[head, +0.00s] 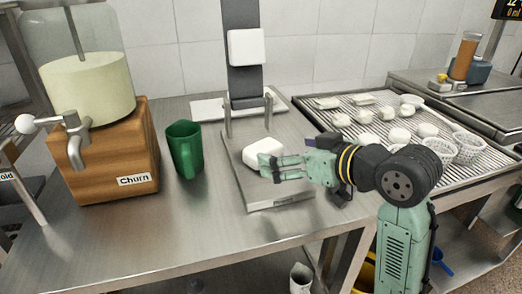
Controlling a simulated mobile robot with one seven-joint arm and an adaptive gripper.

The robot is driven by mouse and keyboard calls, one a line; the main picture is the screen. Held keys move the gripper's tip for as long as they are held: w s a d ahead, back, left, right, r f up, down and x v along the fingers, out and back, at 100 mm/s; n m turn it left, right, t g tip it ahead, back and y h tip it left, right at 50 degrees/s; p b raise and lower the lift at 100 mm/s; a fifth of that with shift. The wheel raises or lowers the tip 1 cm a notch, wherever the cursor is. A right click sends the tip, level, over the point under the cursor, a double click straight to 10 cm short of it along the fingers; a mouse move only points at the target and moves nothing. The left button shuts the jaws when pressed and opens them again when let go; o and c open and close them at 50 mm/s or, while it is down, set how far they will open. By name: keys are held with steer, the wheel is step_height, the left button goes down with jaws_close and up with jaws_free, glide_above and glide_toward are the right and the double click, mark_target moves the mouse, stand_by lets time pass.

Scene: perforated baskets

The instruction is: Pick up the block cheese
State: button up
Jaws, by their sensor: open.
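A white, rounded block cheese (258,152) sits on the flat metal base of the press (285,193), in the middle of the head view. My gripper (271,168) reaches in from the right, with its pale green fingers open at the cheese's right side. The fingers overlap the cheese's near right part in this view and hide some of it. I cannot tell whether they touch it or how far they reach around it. The cheese rests on the base.
A green jug (185,149) stands left of the press, beside the wooden churn (112,156). The press's upright column holds a white block (246,47) above the base. At right, a slatted rack (350,100) carries several white cheeses and perforated baskets (468,147). The front-left tabletop is clear.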

mark_target(266, 147)
steer(key=shift+p+x, duration=0.7)
steer(key=shift+x, duration=2.9)
steer(key=shift+c, duration=0.6)
steer(key=c, duration=1.4)
steer(key=shift+r, duration=0.1)
